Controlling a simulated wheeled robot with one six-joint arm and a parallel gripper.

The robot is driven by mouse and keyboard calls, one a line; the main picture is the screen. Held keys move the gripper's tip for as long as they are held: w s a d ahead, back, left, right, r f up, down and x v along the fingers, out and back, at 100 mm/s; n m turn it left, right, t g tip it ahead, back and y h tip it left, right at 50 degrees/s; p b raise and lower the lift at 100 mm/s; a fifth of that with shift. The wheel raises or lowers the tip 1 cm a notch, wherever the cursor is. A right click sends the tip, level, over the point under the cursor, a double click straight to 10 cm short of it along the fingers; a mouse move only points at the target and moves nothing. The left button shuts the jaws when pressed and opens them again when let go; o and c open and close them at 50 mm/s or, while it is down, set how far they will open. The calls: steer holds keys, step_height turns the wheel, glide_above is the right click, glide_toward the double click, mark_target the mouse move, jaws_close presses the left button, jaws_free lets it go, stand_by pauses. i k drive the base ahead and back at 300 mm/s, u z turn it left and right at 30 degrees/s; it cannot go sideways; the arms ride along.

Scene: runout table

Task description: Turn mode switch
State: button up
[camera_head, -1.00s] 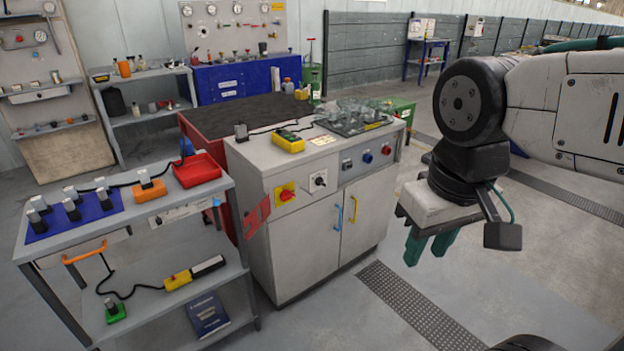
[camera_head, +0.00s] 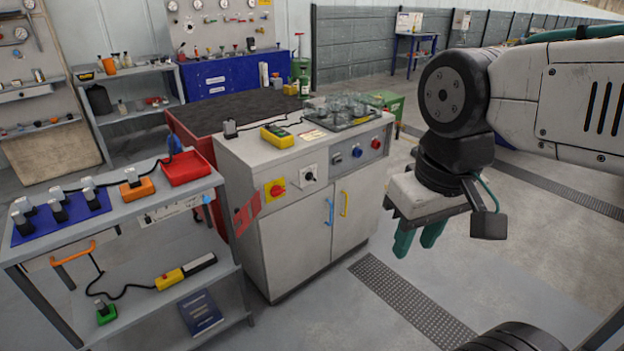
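A grey cabinet (camera_head: 290,222) stands mid-picture with controls along its upper front. A black rotary switch (camera_head: 309,174) sits on a white plate there, and a red rotary switch (camera_head: 277,190) sits on a yellow plate to its left. To the right are a dark knob (camera_head: 337,158), a blue knob (camera_head: 357,152) and a red knob (camera_head: 376,144). No label saying which is the mode switch can be read. My gripper (camera_head: 418,240) hangs right of the cabinet, apart from it. Its two teal fingers point down with a small gap and nothing between them.
A grey trolley (camera_head: 140,223) with blue and red trays stands left of the cabinet. A yellow device (camera_head: 278,136) and a clear-covered tray (camera_head: 349,116) lie on the cabinet top. Blue and yellow handles stick out from its doors.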

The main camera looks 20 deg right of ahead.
mark_target(309, 176)
steer(key=z, duration=3.65)
steer(key=k, duration=0.35)
steer(key=u, duration=1)
steer(key=k, duration=1)
steer(key=u, duration=1.3)
steer(key=i, duration=1.5)
steer(key=z, duration=0.3)
